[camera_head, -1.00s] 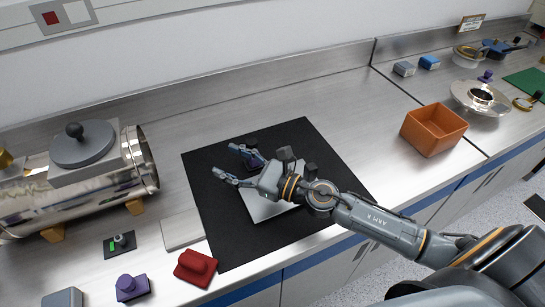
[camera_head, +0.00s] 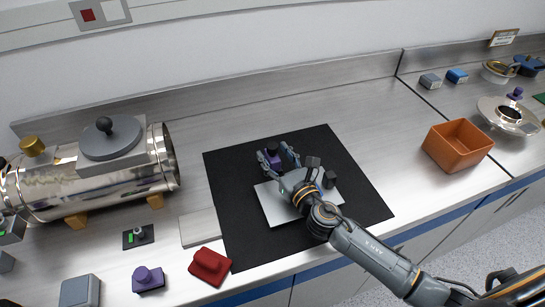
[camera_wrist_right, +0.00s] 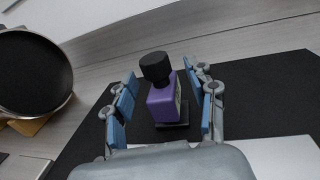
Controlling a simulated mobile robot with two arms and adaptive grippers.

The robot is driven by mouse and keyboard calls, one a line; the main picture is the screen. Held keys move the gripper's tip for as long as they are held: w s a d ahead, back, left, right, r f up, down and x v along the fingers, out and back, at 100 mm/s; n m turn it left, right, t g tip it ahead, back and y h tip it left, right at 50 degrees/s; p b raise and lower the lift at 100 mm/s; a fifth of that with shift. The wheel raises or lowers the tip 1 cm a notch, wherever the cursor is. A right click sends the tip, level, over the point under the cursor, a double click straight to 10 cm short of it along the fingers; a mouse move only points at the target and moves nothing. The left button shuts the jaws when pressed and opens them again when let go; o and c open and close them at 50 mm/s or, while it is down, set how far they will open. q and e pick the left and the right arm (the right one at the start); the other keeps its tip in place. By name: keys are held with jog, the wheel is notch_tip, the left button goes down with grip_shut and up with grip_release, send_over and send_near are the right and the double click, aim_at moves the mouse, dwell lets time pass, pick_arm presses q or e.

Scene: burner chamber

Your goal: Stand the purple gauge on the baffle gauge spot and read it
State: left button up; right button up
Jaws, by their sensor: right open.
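The purple gauge (camera_head: 272,158) has a black knob on top and a dark foot. It stands upright on the black mat (camera_head: 235,230), at the far edge of a pale metal plate (camera_head: 275,212). My right gripper (camera_head: 276,156) is open, with its fingers to either side of the gauge. In the right wrist view the purple gauge (camera_wrist_right: 163,103) stands between the blue finger pads, with gaps visible on both sides. A light face shows on its right side, too small to read. I cannot tell which mark is the baffle gauge spot.
A shiny cylinder (camera_head: 60,190) lies on supports at left. A red block (camera_head: 210,266), a purple knobbed block (camera_head: 148,279) and a grey block (camera_head: 80,291) line the front. An orange bin (camera_head: 457,145) stands at right. Bench between mat and bin is clear.

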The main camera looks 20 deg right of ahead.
jog(key=w, duration=0.5)
jog(key=shift+w+a+f+p, duration=0.15)
jog(key=shift+a+f+p, duration=0.05)
jog(key=shift+a+p, duration=0.15)
grip_shut()
